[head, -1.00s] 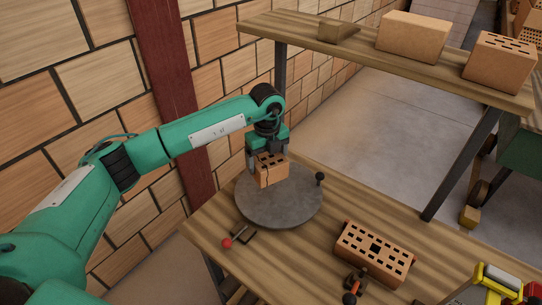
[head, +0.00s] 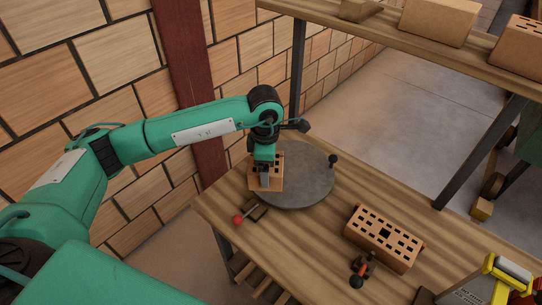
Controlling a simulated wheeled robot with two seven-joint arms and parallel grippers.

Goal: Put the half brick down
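The half brick (head: 277,177) is a small orange block with dark holes in its top. It is in my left gripper (head: 265,176), whose dark finger shows across the brick's near face. The gripper points down and looks closed on the brick. The brick overlaps the left edge of the grey round turntable (head: 305,180) on the wooden table. I cannot tell whether its underside touches the disc or hangs a little above. My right gripper is out of view.
A red-knobbed lever (head: 239,219) sits just in front of the disc, and a black knob (head: 333,158) stands at its right rim. A perforated brick (head: 384,238) and a black-and-red tool (head: 361,270) lie to the right. A wooden shelf (head: 390,33) carries bricks behind.

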